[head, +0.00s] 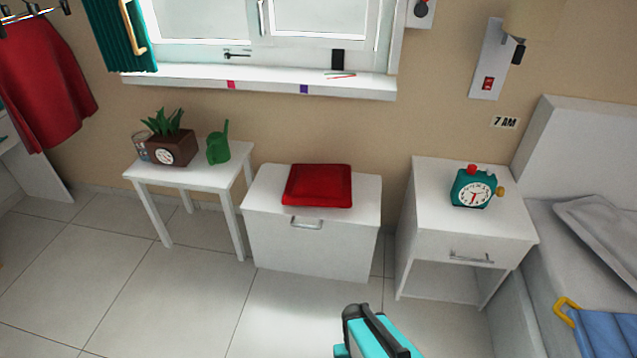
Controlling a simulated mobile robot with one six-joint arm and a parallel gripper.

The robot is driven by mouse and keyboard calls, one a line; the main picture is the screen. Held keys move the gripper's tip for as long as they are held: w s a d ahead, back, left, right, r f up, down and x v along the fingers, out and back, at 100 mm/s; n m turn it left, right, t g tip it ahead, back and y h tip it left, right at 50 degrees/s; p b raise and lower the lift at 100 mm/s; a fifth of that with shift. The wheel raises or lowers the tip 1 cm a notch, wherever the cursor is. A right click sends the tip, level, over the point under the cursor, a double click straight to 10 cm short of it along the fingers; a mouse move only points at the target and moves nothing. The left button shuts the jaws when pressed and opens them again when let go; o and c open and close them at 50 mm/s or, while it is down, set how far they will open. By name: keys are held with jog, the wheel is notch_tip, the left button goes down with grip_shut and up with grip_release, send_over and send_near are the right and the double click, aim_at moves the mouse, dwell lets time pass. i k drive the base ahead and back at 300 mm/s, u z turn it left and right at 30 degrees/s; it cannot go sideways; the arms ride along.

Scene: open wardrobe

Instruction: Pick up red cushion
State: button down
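The red cushion (318,186) lies flat on top of a low white chest (312,246) with a metal handle on its front, under the window. Part of my teal and black arm shows at the bottom edge of the head view, right of centre. It is in front of the chest and apart from the cushion. No gripper fingertips can be made out, so I cannot see whether my gripper is open or shut.
Left of the chest, a small white table (190,178) holds a potted plant (171,147) and a green watering can (218,147). Right, a nightstand (472,215) bears a teal alarm clock (473,188), beside a bed. The tiled floor (200,295) in front is clear.

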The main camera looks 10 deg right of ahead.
aim_at(325, 185)
jog(key=z, duration=0.05)
jog(key=i, duration=0.9)
jog(key=z, duration=4.6)
jog(key=i, duration=0.1)
jog(key=u, duration=3.05)
jog(key=k, duration=0.3)
